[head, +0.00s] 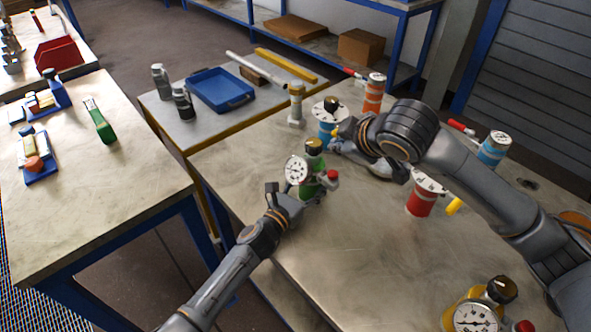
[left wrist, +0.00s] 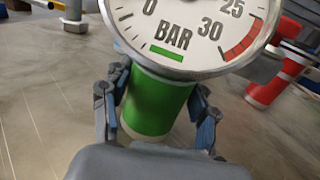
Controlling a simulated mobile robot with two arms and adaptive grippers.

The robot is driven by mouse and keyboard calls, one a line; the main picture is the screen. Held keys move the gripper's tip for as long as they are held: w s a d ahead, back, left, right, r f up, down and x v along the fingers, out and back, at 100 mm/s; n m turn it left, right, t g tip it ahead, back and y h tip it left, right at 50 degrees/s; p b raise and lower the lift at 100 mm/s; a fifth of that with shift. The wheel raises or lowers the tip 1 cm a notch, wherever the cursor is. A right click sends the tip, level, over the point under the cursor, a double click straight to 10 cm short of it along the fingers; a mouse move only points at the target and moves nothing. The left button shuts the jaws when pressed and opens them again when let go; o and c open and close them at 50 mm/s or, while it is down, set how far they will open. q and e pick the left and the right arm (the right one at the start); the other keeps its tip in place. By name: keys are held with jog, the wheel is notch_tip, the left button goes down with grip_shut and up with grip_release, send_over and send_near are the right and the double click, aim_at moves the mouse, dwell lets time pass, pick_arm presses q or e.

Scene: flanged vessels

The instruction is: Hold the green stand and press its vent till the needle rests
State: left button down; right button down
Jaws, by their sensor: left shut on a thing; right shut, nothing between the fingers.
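The green stand (head: 311,188) stands upright on the near table. It carries a round white gauge (head: 296,170), a dark and brass top (head: 314,147) and a red knob (head: 333,175) at its right. My left gripper (left wrist: 157,112) is shut on its green body, one finger on each side. In the left wrist view the gauge face (left wrist: 185,30) shows BAR, a green mark and a red band; its upper part is cut off and no needle shows there. My right gripper (head: 338,142) is shut and empty, above and right of the green stand's top.
A blue stand (head: 328,118) is close behind my right gripper. Orange (head: 373,95), red (head: 421,202), light blue (head: 493,150) and yellow (head: 462,300) stands are around it. A blue tray (head: 220,90) lies on the side table. The table's front middle is clear.

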aim_at(335, 176)
jog(key=shift+r, duration=0.1)
dwell(0.4)
notch_tip(335, 176, up, 4)
jog(key=shift+f, duration=0.25)
jog(key=shift+f, duration=0.1)
jog(key=shift+f, duration=4.3)
jog(key=shift+f, duration=0.1)
jog(key=shift+f, duration=0.3)
jog(key=shift+f, duration=0.6)
